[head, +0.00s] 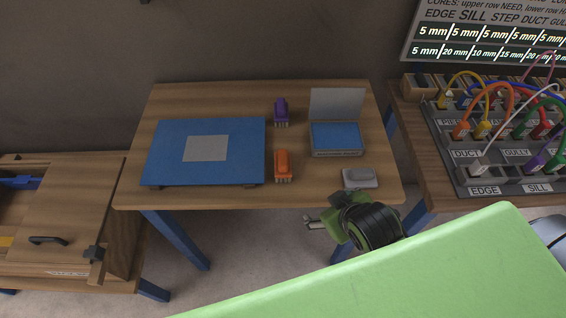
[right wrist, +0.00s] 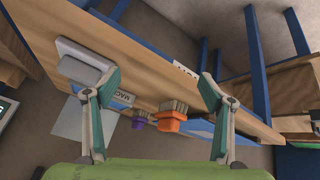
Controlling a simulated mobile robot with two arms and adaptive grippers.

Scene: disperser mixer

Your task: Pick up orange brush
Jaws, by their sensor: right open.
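The orange brush (head: 283,163) stands on the wooden table (head: 220,198), near its front edge and just right of a blue panel. It also shows in the right wrist view (right wrist: 171,124), with its bristles visible, between the finger lines but beyond the fingertips. My right gripper (head: 312,224) is in front of the table edge, below and right of the orange brush, and apart from it. In the right wrist view my right gripper (right wrist: 158,82) is open with nothing between its fingers. My left gripper is not in view.
A purple brush (head: 281,108) stands behind the orange one. The blue panel (head: 165,165) lies left. An open case with a blue pad (head: 336,137) and a grey block (head: 360,179) are right. A cable board (head: 470,181) stands on the right-hand table.

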